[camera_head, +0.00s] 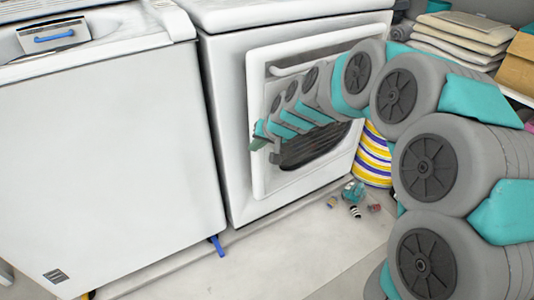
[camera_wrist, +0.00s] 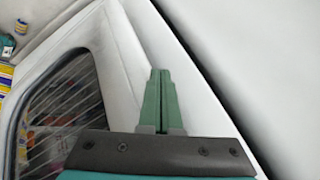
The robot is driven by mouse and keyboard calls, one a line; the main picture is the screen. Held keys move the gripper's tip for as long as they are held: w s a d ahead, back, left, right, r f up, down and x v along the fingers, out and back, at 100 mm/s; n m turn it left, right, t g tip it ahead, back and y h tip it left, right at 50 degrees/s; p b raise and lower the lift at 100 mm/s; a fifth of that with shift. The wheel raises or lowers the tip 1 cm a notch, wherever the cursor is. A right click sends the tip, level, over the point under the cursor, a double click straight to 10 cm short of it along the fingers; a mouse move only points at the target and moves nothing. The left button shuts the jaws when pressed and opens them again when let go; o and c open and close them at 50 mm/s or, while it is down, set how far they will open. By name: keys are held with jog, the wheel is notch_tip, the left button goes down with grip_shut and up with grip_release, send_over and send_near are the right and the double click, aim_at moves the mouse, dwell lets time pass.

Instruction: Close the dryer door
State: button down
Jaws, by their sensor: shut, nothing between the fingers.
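The white dryer (camera_head: 227,110) stands in the middle of the head view. Its door (camera_head: 257,95) has a pale raised frame and a dark window (camera_head: 315,147). The door looks close to the dryer's front; I cannot tell whether it is fully shut. My gripper (camera_head: 261,139) is shut and empty in front of the door's left edge. In the wrist view the closed green fingers (camera_wrist: 160,75) lie over the white door frame (camera_wrist: 120,75), right of the dark window (camera_wrist: 62,110). I cannot tell whether they touch it. My arm hides part of the door.
A white washer (camera_head: 105,150) stands left of the dryer, with a narrow gap between. A striped yellow, white and blue item (camera_head: 373,157) and several small objects (camera_head: 353,192) are on the floor to the right. Folded cloths (camera_head: 463,32) lie on a shelf. The front floor (camera_head: 260,268) is clear.

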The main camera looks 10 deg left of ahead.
jog(key=shift+w+a, duration=1.65)
jog(key=shift+d, duration=0.1)
